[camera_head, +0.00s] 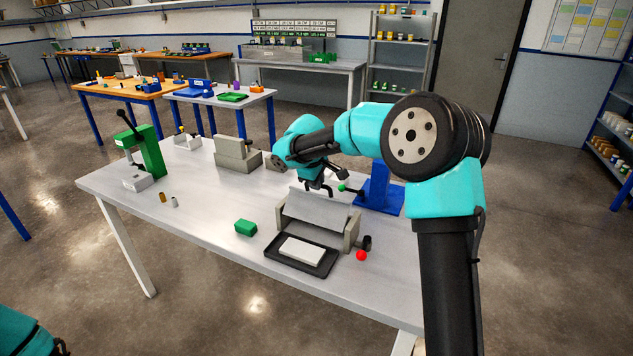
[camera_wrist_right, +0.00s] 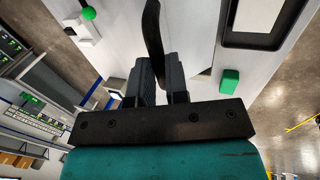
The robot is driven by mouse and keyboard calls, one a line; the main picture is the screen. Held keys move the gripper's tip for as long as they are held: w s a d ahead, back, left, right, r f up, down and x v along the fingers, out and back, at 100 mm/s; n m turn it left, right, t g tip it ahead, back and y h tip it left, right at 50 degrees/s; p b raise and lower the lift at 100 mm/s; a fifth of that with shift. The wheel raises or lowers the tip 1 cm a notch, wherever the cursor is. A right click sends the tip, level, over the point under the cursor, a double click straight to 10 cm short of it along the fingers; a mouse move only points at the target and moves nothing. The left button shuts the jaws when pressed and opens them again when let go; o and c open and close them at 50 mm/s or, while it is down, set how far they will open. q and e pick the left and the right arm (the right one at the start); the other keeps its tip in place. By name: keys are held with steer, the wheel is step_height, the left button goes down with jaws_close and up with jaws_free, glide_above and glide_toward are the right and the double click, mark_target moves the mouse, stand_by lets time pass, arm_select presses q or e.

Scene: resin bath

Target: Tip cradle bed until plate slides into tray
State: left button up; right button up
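The grey cradle (camera_head: 352,235) stands near the table's front edge, its bed (camera_head: 318,212) sloping down toward the black tray (camera_head: 276,260). The white plate (camera_head: 302,250) lies in the tray, off the bed; it shows partly in the right wrist view (camera_wrist_right: 258,14). My right gripper (camera_head: 318,186) is at the bed's raised back edge. In the wrist view its fingers (camera_wrist_right: 161,80) sit on either side of a dark bar (camera_wrist_right: 153,35); whether they clamp it is unclear. Of my left arm, only a teal part shows at bottom left, with no gripper.
A green block (camera_head: 245,227) lies left of the tray. A red ball (camera_head: 361,255) and a dark cylinder (camera_head: 367,242) are right of it. A green press (camera_head: 150,150), a grey block (camera_head: 236,150) and a blue stand (camera_head: 380,187) occupy the table.

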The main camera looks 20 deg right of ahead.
steer(key=o, duration=0.5)
steer(key=shift+s+a+f, duration=0.1)
steer(key=shift+f, duration=0.2)
steer(key=shift+c, duration=0.2)
steer(key=shift+r, duration=0.1)
steer(key=v, duration=1.7)
steer(key=shift+r, duration=0.2)
